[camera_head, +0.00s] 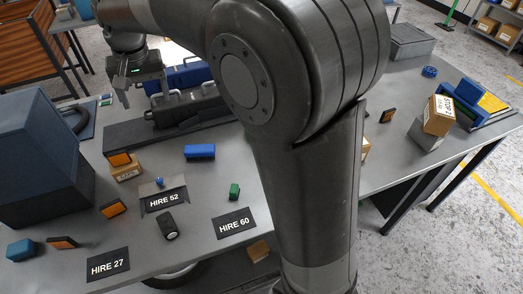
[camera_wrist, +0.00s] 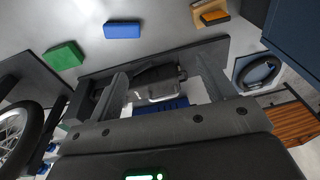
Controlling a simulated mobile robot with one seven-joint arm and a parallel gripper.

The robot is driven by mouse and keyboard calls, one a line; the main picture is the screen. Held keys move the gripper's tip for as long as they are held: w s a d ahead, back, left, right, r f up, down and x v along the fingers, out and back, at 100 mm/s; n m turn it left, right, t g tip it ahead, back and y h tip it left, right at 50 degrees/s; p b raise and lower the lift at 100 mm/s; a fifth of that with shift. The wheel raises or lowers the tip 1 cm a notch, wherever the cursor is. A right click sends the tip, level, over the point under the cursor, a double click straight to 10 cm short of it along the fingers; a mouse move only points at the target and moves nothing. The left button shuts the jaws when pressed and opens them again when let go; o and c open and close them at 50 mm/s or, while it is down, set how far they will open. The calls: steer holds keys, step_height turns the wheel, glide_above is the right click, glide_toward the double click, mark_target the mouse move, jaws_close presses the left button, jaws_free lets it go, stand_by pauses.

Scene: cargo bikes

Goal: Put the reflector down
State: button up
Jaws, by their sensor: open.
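My gripper (camera_head: 145,95) is open and empty, above the dark long case at the back left of the bench. In the wrist view its fingers (camera_wrist: 160,68) are wide apart, with a dark device with a handle beyond them. Several orange reflectors with dark backs are in view. One reflector (camera_head: 119,158) is on a small cardboard box (camera_head: 127,173); it also shows in the wrist view (camera_wrist: 215,17). Others are a reflector (camera_head: 113,208) and a reflector (camera_head: 62,242) at the left front, and a reflector (camera_head: 387,115) at the right. None touches my gripper.
A big blue box (camera_head: 38,150) stands at the left. A blue block (camera_head: 199,152), a green block (camera_head: 234,191) and the HIRE 52 (camera_head: 165,201), HIRE 60 (camera_head: 233,223) and HIRE 27 (camera_head: 107,265) plates are on the bench. My arm hides the bench's middle.

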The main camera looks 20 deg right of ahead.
steer(key=s+d+r+t, duration=0.2)
steer(key=s+d+r, duration=0.1)
steer(key=s+d, duration=0.95)
steer(key=s+d+f+t, duration=0.1)
steer(key=s+d+f, duration=0.1)
steer(key=s, duration=0.4)
steer(key=s+d+f+t, duration=0.1)
steer(key=s+d+f, duration=0.2)
steer(key=s+d, duration=0.2)
steer(key=shift+s+d+f+h, duration=0.2)
steer(key=shift+s+d+h, duration=0.15)
steer(key=shift+s, duration=0.4)
